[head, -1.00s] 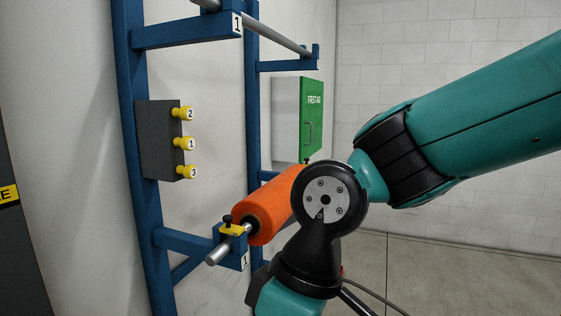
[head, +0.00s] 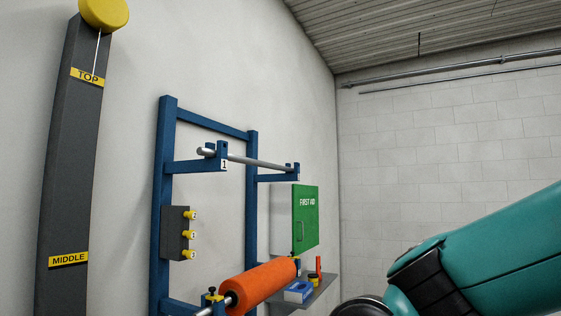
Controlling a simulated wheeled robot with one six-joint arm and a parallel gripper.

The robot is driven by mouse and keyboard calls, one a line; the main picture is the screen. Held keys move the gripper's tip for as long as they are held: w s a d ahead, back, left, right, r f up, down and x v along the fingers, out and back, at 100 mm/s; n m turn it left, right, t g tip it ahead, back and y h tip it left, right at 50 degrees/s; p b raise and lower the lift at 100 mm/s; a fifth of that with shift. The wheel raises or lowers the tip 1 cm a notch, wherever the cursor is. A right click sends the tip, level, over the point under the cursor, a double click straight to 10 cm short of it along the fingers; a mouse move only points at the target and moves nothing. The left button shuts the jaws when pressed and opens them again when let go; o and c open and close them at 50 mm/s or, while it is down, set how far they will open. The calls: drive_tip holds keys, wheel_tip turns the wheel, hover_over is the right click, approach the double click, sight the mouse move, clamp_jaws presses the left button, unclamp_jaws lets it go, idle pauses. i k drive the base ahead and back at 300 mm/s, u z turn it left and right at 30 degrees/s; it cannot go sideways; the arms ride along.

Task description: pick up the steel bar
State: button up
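A plain grey steel bar (head: 262,163) lies across the two upper arms of a blue rack (head: 164,200) on the left wall. Its near end sticks out past the arm labelled 1. A second grey bar (head: 206,310) runs through an orange roll (head: 260,287) on the lower arms; only its near end shows, and a yellow clamp (head: 213,297) sits over it. My gripper is outside the picture. Only part of my arm shows at the lower right, so what the gripper holds is hidden.
A dark block with yellow numbered knobs (head: 178,233) is on the rack's near post. A green first aid box (head: 305,218) and a small shelf (head: 318,287) with a blue item are beyond. A tall dark post (head: 70,180) marked TOP and MIDDLE stands at left.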

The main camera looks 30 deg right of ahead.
sight(202, 151)
drive_tip(key=z, duration=1.1)
drive_tip(key=i, duration=1.4)
drive_tip(key=u, duration=0.5)
